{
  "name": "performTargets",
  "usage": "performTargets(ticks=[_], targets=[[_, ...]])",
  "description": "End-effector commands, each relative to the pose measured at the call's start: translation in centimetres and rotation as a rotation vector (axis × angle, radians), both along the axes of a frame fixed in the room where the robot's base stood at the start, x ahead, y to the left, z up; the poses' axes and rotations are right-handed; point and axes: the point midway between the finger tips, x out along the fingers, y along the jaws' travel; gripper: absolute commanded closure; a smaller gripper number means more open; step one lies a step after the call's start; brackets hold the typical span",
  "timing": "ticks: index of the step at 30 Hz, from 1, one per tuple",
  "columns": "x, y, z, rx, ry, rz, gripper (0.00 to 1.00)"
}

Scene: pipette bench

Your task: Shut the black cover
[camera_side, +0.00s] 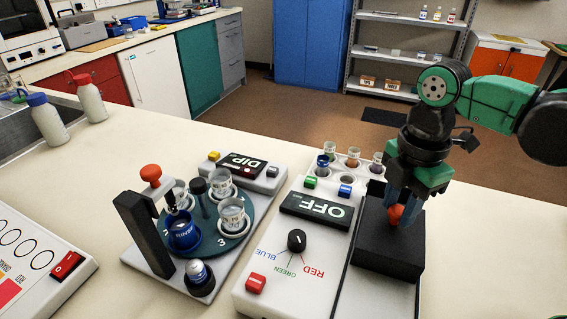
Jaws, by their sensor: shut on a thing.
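The black cover (387,250) is a dark block on the right part of the white device (264,276). An orange-red knob (396,215) sticks out of it. My gripper (402,208) comes down from above, with its blue fingers shut around this knob. The gripper hides part of the cover's back and top. What lies under the cover is hidden, and I cannot tell how far it is open.
The device carries an OFF display (316,209), a black dial (297,240) and a red button (256,284). Left is a DIP station (240,165) with a turntable of beakers. The front right bench is clear.

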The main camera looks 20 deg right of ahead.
Motion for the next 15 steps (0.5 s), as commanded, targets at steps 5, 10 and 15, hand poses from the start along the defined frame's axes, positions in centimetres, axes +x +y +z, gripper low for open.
performTargets(ticks=[5,10,15], targets=[[2.5,-2.4,0.0,0.003,-0.005,-0.002,1.00],[3.0,-2.9,0.0,0.003,-0.006,0.002,1.00],[3.0,-3.0,0.0,-0.001,-0.009,0.001,1.00]])
